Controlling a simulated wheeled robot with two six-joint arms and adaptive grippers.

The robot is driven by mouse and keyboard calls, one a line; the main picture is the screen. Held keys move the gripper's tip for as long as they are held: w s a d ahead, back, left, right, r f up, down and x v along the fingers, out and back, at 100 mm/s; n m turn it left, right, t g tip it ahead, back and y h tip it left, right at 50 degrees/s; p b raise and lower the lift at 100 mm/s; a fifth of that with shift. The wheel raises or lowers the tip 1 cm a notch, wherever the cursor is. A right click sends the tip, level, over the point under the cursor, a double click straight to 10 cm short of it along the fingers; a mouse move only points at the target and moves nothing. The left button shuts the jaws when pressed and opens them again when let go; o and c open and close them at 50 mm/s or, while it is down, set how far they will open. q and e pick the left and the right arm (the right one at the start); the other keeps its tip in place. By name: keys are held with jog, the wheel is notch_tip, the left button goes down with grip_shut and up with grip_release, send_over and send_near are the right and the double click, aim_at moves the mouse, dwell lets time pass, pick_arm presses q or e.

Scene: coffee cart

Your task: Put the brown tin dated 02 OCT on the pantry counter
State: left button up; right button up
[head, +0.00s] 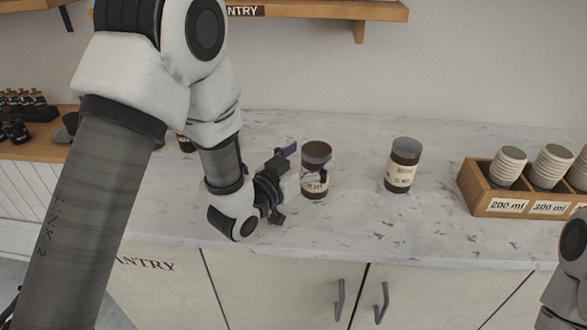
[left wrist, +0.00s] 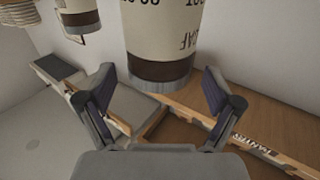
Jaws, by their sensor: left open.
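My left gripper (head: 287,182) is at the left side of the nearer tin, low over the counter. In the left wrist view the open fingers (left wrist: 160,80) point at a tin (left wrist: 160,35) that shows upside down; part of its label is cut off. The other tin (left wrist: 82,18) shows at upper left. I cannot read a date on either label. My right gripper is out of view.
A wooden box (head: 480,192) of cups, marked 200 ml and 300 ml, stands at the right. A brown item (head: 186,144) is partly hidden behind my left arm. Small dark bottles (head: 25,101) stand at far left. A wooden shelf (head: 320,10) hangs above.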

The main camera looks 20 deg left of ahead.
pick_arm(q)
jog(key=v, duration=0.2)
jog(key=b+v, duration=0.1)
jog(key=v, duration=0.2)
jog(key=shift+w+a+f, duration=0.1)
jog(key=shift+f, duration=0.1)
jog(key=p+v, duration=0.5)
jog(key=p, duration=0.5)
jog(key=shift+r, duration=0.2)
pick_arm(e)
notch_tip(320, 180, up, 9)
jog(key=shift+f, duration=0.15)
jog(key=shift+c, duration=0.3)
